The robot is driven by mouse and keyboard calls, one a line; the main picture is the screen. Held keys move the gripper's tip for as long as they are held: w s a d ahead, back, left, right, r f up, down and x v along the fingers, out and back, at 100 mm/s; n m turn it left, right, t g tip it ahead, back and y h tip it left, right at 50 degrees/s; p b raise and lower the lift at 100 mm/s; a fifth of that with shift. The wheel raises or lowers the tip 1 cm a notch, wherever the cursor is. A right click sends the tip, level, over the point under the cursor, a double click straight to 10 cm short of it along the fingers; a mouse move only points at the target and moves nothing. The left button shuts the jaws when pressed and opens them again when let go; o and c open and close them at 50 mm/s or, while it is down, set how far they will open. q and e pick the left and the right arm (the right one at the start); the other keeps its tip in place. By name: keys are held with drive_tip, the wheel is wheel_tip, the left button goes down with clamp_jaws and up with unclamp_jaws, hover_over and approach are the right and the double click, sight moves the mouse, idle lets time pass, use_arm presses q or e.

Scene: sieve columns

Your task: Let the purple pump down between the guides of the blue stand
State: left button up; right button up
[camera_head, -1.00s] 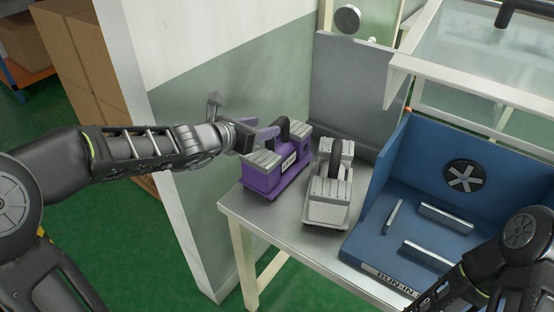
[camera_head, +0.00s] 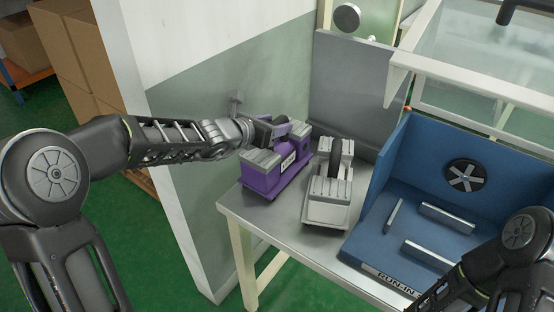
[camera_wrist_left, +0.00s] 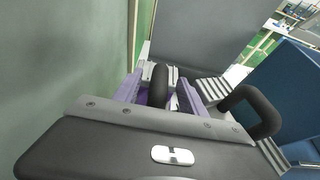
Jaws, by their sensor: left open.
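The purple pump (camera_head: 262,178), with ribbed grey top blocks and a black handle, stands upright on the left of the metal table. My left gripper (camera_head: 284,129) is at its handle, with the jaws open. In the left wrist view the black handle (camera_wrist_left: 159,84) shows between the two purplish fingers; contact cannot be told. The blue stand (camera_head: 398,175) is at the right of the table. Its guides, grey bars (camera_head: 447,219) on the floor of the stand, have nothing between them. My right arm covers the stand's lower right; its gripper is not seen.
A light grey pump (camera_head: 327,205) with a black handle stands between the purple pump and the blue stand. A grey upright panel (camera_head: 350,90) rises behind, and a green-white wall (camera_head: 220,110) is close on the left. A glass-topped frame (camera_head: 470,75) is behind the stand.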

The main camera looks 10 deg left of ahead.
use_arm(q)
drive_tip(key=shift+w+d+f, duration=0.2)
drive_tip(key=shift+w+f, duration=0.1)
drive_tip(key=shift+w, duration=0.3)
drive_tip(key=shift+c, duration=0.3)
clamp_jaws()
idle(0.9)
drive_tip(key=shift+r, duration=0.25)
